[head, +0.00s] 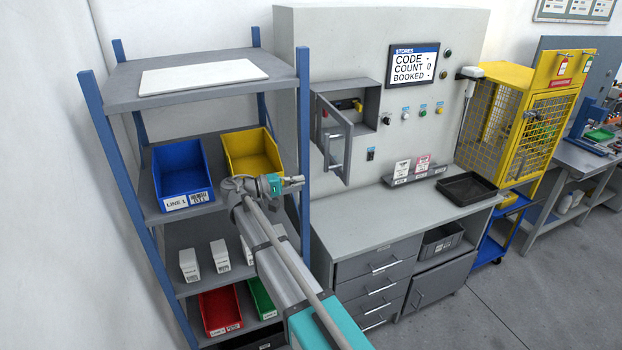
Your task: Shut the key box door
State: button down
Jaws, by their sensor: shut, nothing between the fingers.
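The key box (366,106) is a grey box on the pale panel above the counter. Its door (336,140) stands open, swung out toward the left side, with a window opening and a pale handle (335,157). A few small coloured items show inside the box. My gripper (301,181) is shut and empty, in front of the shelf rack, lower left of the door and apart from it in the picture. My arm reaches up from the bottom of the view.
A shelf rack (304,120) with blue (180,172) and yellow (252,153) bins stands to the left. The grey counter (390,215) below the key box is mostly clear, with a black tray (466,188) and label stand (413,176). A screen (412,65) is right of the box.

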aim_at(346, 172)
jog(key=x, duration=1.3)
